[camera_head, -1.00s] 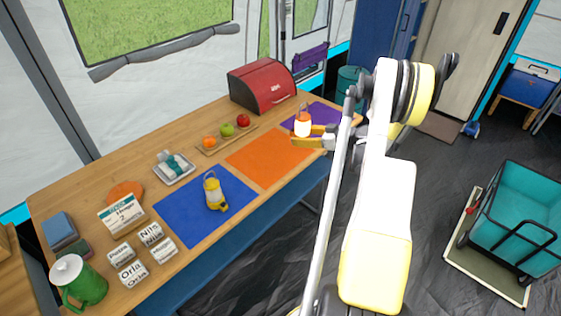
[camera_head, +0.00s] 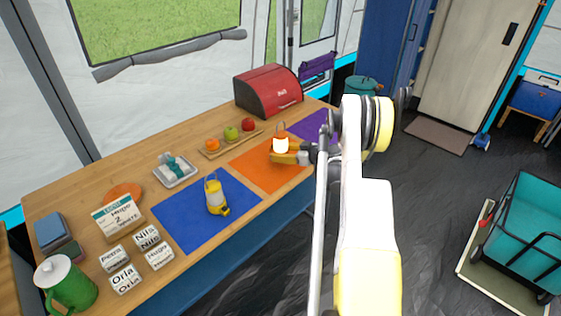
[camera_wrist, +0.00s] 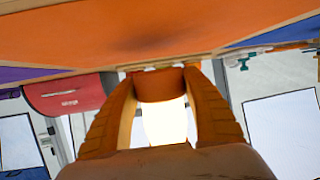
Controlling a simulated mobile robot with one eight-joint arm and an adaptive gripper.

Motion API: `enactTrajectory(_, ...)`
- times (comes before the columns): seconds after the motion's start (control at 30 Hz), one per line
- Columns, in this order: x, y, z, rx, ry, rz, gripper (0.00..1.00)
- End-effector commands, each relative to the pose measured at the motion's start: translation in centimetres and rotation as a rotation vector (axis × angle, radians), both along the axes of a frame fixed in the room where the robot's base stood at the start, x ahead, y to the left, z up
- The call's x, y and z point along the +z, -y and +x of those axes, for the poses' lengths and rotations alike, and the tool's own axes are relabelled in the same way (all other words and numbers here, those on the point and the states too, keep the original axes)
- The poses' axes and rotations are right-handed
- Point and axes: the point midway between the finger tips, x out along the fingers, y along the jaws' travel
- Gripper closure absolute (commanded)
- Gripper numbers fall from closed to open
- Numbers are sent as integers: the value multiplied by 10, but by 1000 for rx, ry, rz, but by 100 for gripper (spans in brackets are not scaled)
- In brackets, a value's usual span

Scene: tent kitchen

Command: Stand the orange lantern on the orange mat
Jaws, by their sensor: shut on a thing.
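The orange lantern (camera_head: 280,144), with a glowing white body and a thin handle on top, is upright in my gripper (camera_head: 286,156). Its orange base (camera_wrist: 160,84) and bright body show between the two orange fingers in the wrist view. My gripper (camera_wrist: 162,115) is shut on the lantern. The orange mat (camera_head: 262,178) lies flat on the wooden table, and it fills the top of the wrist view (camera_wrist: 150,30). The lantern is over the far part of the mat in the head view. I cannot tell whether its base touches the mat; the fingers hide it there.
A blue mat (camera_head: 185,222) with a yellow lantern (camera_head: 215,197) lies to the left. A purple mat (camera_head: 310,124) lies beyond, partly behind my arm. A red bread box (camera_head: 268,90) and a board with fruit (camera_head: 229,142) stand near the back. The orange mat's near part is clear.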

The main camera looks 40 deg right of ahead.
Motion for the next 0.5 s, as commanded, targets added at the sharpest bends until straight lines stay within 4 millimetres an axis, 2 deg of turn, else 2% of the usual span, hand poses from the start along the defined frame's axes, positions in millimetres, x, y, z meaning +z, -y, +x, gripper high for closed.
enactTrajectory(0.1,-23,0,0,0,1,0,86)
enactTrajectory(0.2,-34,0,0,0,1,0,86)
enactTrajectory(0.5,-33,0,0,0,1,0,86)
